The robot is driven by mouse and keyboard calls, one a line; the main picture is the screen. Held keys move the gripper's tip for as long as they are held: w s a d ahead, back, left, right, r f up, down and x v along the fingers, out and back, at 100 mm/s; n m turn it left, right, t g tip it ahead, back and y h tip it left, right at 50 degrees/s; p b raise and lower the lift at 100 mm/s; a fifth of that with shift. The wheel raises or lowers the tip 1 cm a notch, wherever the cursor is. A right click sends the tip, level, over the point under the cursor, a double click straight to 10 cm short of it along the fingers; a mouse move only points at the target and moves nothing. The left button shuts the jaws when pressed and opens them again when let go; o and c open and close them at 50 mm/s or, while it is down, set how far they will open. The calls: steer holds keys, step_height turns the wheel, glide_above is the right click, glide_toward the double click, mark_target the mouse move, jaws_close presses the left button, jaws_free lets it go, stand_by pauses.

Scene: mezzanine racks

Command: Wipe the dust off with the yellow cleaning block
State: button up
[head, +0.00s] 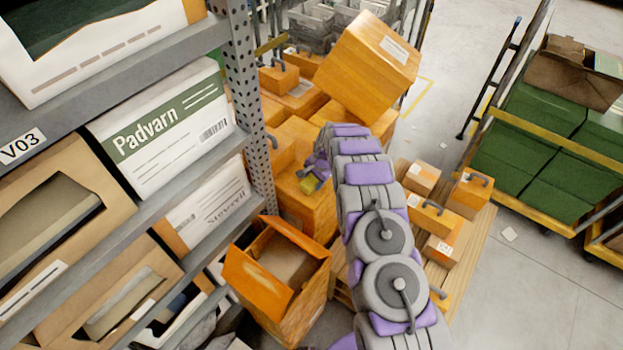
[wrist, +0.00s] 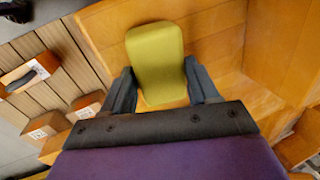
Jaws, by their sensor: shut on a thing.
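The yellow cleaning block (wrist: 155,55) is between the two dark fingers of my gripper (wrist: 163,92) in the wrist view. The gripper is shut on it. In the head view my gripper (head: 315,175) is small and partly hidden by my arm, and the yellow block (head: 310,184) shows just below it. The block is over or against an orange box (head: 318,212); I cannot tell whether they touch. Orange box surfaces (wrist: 215,35) also lie behind the block in the wrist view. No dust can be made out clearly.
A grey rack (head: 250,105) with cartons stands at the left, close to the gripper. A large tilted orange box (head: 365,65) is above. An open orange box (head: 310,300) is below. A pallet (head: 470,235) with small boxes and a trolley of green crates (head: 525,150) are at right.

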steer(key=shift+s+d+f, duration=0.2)
steer(key=shift+s+f, duration=0.1)
steer(key=r, duration=0.2)
steer(key=r+p, duration=0.1)
steer(key=r, duration=0.1)
steer(key=shift+w, duration=0.25)
steer(key=shift+a+r+p, duration=0.25)
steer(key=shift+r+p, duration=0.15)
steer(key=shift+r, duration=0.8)
steer(key=shift+d+r, duration=0.1)
steer(key=shift+w+r+p, duration=0.1)
steer(key=shift+r+p, duration=0.45)
steer(key=shift+r, duration=0.95)
steer(key=shift+f, duration=0.1)
